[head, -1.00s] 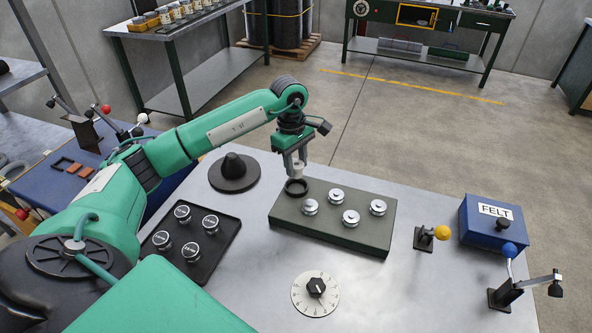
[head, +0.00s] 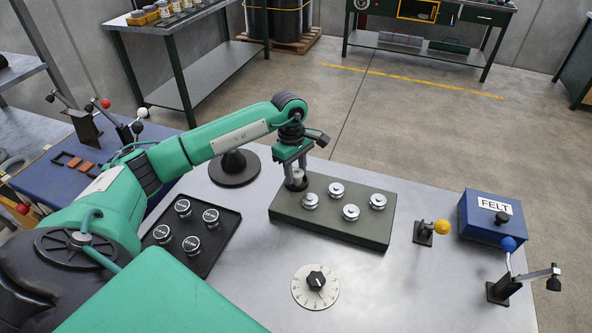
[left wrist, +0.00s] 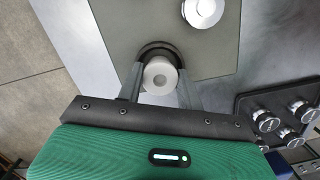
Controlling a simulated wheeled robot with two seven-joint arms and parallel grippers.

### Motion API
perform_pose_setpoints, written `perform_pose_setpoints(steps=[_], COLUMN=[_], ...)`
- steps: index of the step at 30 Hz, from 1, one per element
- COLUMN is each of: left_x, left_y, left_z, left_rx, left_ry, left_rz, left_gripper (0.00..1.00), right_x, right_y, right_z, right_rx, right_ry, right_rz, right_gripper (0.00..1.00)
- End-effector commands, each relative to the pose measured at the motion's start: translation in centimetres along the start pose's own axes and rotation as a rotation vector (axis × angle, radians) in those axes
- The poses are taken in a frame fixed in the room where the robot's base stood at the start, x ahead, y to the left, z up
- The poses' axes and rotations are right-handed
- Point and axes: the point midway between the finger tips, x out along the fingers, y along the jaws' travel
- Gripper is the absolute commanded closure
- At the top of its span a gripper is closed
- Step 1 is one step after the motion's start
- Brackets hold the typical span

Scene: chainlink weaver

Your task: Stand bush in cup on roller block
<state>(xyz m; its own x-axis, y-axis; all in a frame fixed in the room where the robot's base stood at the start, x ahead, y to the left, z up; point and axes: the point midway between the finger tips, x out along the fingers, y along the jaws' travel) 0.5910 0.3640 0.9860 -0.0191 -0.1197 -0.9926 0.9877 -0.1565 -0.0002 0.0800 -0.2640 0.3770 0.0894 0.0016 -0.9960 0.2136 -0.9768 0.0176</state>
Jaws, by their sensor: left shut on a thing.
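The roller block (head: 330,220) is a dark olive slab on the metal table, with several silver rollers on top. At its back left corner is a black ring-shaped cup (head: 297,186), seen also in the left wrist view (left wrist: 148,52). My left gripper (head: 296,178) points down over the cup and is shut on a pale bush (left wrist: 159,75), a short white cylinder with a centre hole. In the left wrist view the bush overlaps the cup's opening; I cannot tell how deep it sits. The fingers partly hide the cup in the head view. My right gripper is not in view.
A black tray (head: 228,236) with several labelled silver caps lies left of the block. A black cone on a disc (head: 234,167) stands behind it. A numbered dial (head: 315,287) is in front. A blue FELT box (head: 492,218) and levers stand right.

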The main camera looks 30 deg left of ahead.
Motion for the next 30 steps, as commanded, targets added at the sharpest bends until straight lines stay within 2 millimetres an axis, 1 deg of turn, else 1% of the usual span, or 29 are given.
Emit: perform_pose_setpoints(steps=[3, 6, 7, 10, 20, 23, 26, 28, 30], left_x=[0.5, 0.3, 0.3, 0.3, 0.2, -0.4, -1.3, -1.9, -3.4], left_y=[0.0, 0.0, 0.0, 0.0, 0.0, 0.0, 0.0, 0.2, 0.1], left_z=[-0.1, 0.0, 0.0, 0.0, 0.0, 0.1, 0.2, 0.0, 0.0], left_rx=[0.000, 0.000, 0.000, 0.000, 0.000, 0.000, 0.000, 0.000, 0.001], left_ry=[0.000, 0.000, 0.000, 0.000, 0.000, 0.000, 0.000, 0.001, 0.002], left_rz=[0.000, 0.000, 0.000, 0.000, 0.000, 0.000, 0.000, 0.006, 0.006], left_gripper=[0.89, 0.89, 0.61, 0.42, 0.42, 0.42, 0.42, 0.42, 0.42], right_x=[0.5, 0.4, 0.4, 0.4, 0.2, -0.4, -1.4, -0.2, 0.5], right_y=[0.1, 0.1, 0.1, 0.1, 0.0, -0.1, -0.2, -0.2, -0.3], right_z=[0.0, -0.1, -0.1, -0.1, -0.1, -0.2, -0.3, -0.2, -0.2], right_rx=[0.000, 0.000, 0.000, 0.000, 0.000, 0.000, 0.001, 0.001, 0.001], right_ry=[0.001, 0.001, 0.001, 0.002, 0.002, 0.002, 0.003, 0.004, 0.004], right_rz=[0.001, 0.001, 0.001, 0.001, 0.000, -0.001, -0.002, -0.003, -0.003], right_gripper=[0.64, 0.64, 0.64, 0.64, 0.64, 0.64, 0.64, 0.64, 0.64])
